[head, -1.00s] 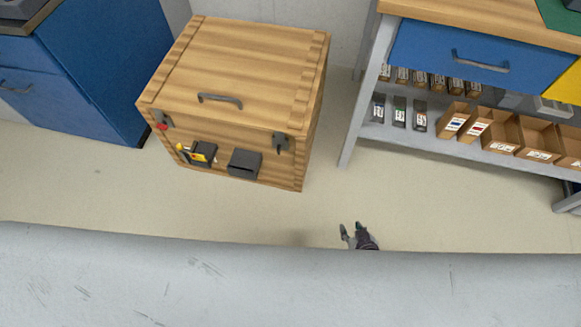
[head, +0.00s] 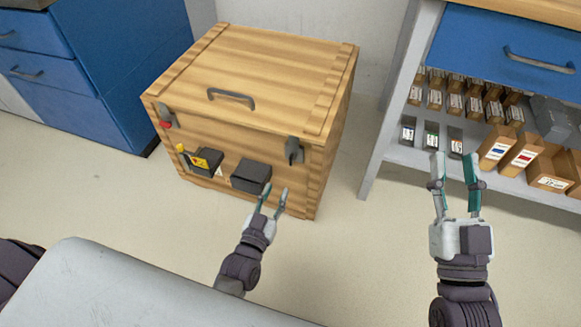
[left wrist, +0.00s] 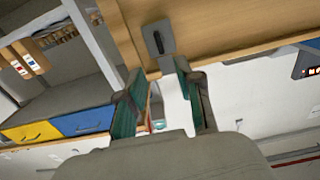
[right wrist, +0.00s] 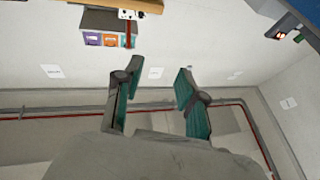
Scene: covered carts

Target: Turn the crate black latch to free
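The wooden crate (head: 265,130) stands on the floor with its lid shut. A dark latch (head: 294,150) sits at the right of its front, across the lid seam. In the left wrist view the latch (left wrist: 158,40) is a grey plate with a black lever, just beyond my fingertips. A second latch with a red part (head: 165,117) is at the front left. My left gripper (head: 272,200) is open and empty, in front of the crate, lower in the picture than the dark latch. My right gripper (head: 455,170) is open and empty, right of the crate.
A dark box (head: 250,177) and a yellow-marked box (head: 205,162) stick out from the crate's front. A shelf unit (head: 376,160) with several bins stands at the right. A blue cabinet (head: 90,70) is at the left. The floor between crate and shelf is clear.

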